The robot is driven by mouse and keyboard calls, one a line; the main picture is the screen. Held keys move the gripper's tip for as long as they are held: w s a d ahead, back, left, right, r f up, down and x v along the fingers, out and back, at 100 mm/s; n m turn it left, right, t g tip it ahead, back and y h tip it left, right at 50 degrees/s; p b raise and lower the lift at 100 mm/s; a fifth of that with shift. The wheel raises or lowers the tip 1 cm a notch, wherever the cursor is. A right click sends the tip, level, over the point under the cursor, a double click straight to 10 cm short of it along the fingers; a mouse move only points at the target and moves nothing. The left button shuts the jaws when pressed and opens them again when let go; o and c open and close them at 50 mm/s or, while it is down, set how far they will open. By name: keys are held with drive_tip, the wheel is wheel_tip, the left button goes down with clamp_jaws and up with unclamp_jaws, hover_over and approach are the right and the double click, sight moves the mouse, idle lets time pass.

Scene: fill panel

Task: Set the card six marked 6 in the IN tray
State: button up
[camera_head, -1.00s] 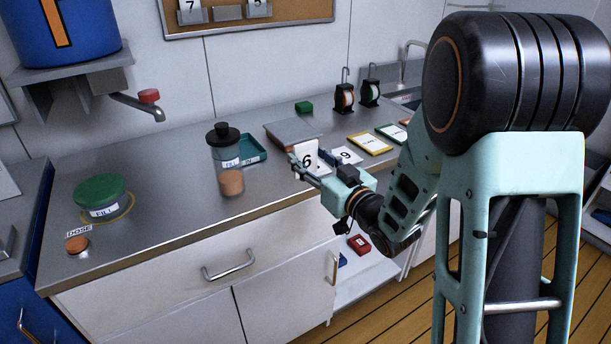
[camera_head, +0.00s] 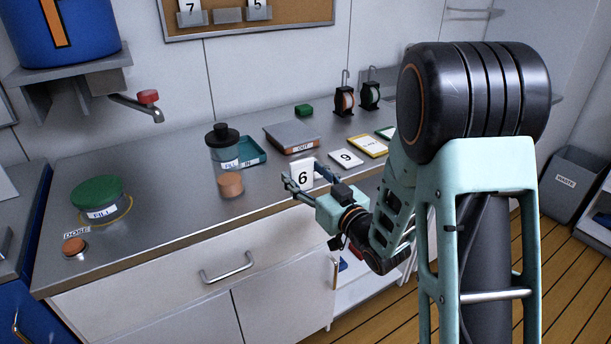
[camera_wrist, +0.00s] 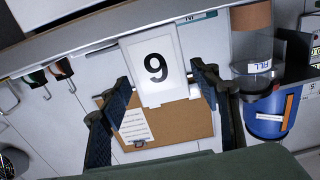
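The white card marked 6 (camera_head: 302,177) stands upright between the fingertips of my gripper (camera_head: 301,181), above the counter's front part. The teal IN tray (camera_head: 256,147) is on the counter, behind and left of the card, partly hidden by the clear jar. Part of its label also shows at the top of the wrist view.
A card marked 9 (camera_head: 346,158) and a yellow-edged card (camera_head: 368,145) lie on the counter. Bare counter lies left of the jar.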

drive_tip(key=shift+r, duration=0.1)
drive_tip(key=shift+r+p, duration=0.15)
drive_tip(key=shift+p, duration=0.15)
drive_tip(key=p+v, duration=0.4)
drive_tip(key=v, duration=0.5)
drive_tip(key=shift+d+r+p, duration=0.15)
drive_tip(key=shift+p, duration=0.2)
drive_tip(key=shift+s+p, duration=0.15)
drive_tip(key=shift+p, duration=0.4)
drive_tip(key=p, duration=0.3)
drive_tip(key=shift+s+d, duration=0.3)
drive_tip(key=p+v, duration=0.1)
drive_tip(key=p, duration=0.3)
drive_tip(key=shift+s+d, duration=0.15)
drive_tip(key=shift+s, duration=0.15)
